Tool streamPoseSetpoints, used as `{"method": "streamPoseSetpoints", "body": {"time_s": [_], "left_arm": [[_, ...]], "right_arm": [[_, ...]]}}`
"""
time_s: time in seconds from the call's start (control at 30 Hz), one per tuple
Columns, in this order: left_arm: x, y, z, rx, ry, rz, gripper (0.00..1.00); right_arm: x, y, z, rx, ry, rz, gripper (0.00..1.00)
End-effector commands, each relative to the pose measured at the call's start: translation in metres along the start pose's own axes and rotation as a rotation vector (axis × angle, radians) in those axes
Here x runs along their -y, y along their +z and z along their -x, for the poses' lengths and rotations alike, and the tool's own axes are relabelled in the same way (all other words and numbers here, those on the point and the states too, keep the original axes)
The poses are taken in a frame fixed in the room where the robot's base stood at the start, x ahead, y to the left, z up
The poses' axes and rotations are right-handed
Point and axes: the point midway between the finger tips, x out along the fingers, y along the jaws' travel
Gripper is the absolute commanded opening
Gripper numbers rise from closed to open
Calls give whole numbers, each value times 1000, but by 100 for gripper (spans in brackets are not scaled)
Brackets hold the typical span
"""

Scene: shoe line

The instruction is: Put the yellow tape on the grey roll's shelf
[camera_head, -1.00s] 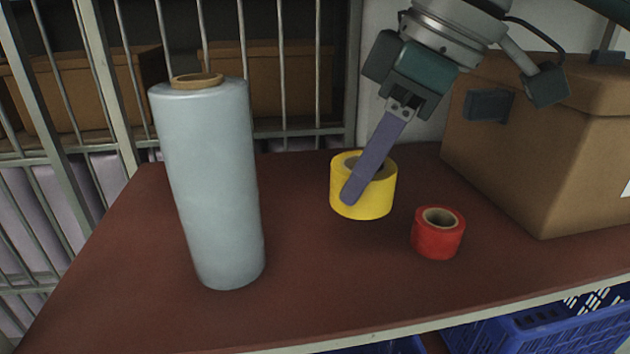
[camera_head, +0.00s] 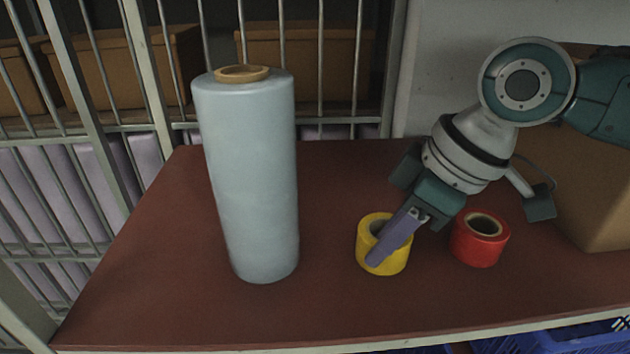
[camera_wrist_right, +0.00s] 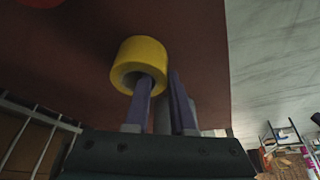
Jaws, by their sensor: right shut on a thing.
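The yellow tape (camera_head: 366,236) is at the red-brown shelf board (camera_head: 190,310), between the grey roll and the red tape. My right gripper (camera_head: 380,252) is shut on the yellow tape's wall. One finger lies across its near side in the head view; the other is hidden. In the right wrist view the yellow tape (camera_wrist_right: 150,50) is at the fingertips, with one finger at its hole and one outside. I cannot tell whether the tape touches the board. The tall grey roll (camera_head: 252,180) stands upright to its left on the same board. My left gripper is not in view.
A red tape (camera_head: 478,247) stands just right of the yellow tape, close to my right gripper. A cardboard box (camera_head: 590,200) is at the right, partly behind my arm. Metal bars (camera_head: 150,80) close off the back left. The board's front left is clear.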

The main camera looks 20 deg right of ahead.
Motion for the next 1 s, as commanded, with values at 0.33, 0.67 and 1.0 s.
{"method": "streamPoseSetpoints", "body": {"time_s": [0.33, 0.67, 1.0], "left_arm": [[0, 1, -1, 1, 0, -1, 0], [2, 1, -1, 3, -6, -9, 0], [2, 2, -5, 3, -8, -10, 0]], "right_arm": [[0, 1, -1, 0, 0, -1, 43], [0, 0, 0, 0, 0, -1, 53], [-2, 0, 49, -2, 4, 1, 53]]}}
